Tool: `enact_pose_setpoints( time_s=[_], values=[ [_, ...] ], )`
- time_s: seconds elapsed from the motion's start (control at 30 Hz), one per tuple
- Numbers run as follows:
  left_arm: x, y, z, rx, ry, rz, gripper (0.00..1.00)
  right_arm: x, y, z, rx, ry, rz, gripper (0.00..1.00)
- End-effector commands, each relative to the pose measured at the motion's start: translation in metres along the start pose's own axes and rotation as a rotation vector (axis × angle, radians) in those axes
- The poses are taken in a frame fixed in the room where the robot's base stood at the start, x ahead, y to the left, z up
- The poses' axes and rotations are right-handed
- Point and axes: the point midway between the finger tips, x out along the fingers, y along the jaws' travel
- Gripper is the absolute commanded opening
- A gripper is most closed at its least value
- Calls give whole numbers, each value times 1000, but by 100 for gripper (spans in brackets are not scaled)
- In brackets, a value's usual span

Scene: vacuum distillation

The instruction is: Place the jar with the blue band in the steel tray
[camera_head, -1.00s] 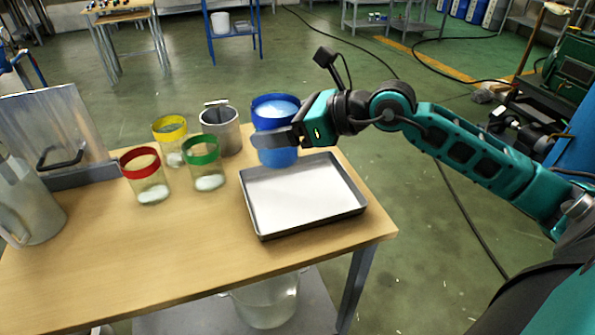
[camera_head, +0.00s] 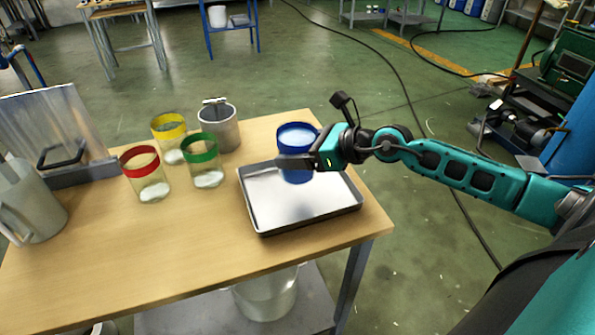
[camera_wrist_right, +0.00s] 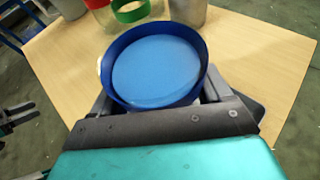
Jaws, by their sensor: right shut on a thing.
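The jar with the blue band (camera_head: 297,135) is in my right gripper (camera_head: 292,162), which is shut around its side. In the head view the jar shows over the far right part of the steel tray (camera_head: 262,218); I cannot tell whether its base touches the tray floor. The jar looks upright. In the right wrist view the jar (camera_wrist_right: 156,70) is seen from above between the fingers, its blue rim round and open. The tray lies flat near the table's right end and looks otherwise empty.
Jars with red (camera_head: 139,159), yellow (camera_head: 168,127) and green (camera_head: 201,147) bands stand left of the tray. A metal beaker (camera_head: 219,126) stands behind them. A metal pitcher (camera_head: 32,210) and a metal panel with a handle (camera_head: 50,125) are at the left. The table front (camera_head: 150,250) is clear.

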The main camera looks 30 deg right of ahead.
Motion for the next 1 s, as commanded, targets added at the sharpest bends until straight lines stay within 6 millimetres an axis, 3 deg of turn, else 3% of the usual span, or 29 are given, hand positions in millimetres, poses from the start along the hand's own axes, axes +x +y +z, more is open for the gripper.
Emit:
enact_pose_setpoints(
  time_s=[0.17,0.43,0.63,0.87,0.9,1.0],
  values=[
    [3,1,4,0,-1,2,43,5,-1,-10,0,-8,-2,14],
    [11,3,10,0,-2,9,43,19,-1,-44,0,-7,-2,14],
    [11,6,0,1,16,15,43,20,-1,-45,-1,-7,-2,14],
    [12,5,1,0,19,15,43,21,-1,-48,-1,-7,-2,14],
    [12,5,0,0,18,15,43,21,0,-49,0,-2,0,82],
    [11,5,1,0,16,14,43,21,0,-49,0,-2,0,91]
  ],
)
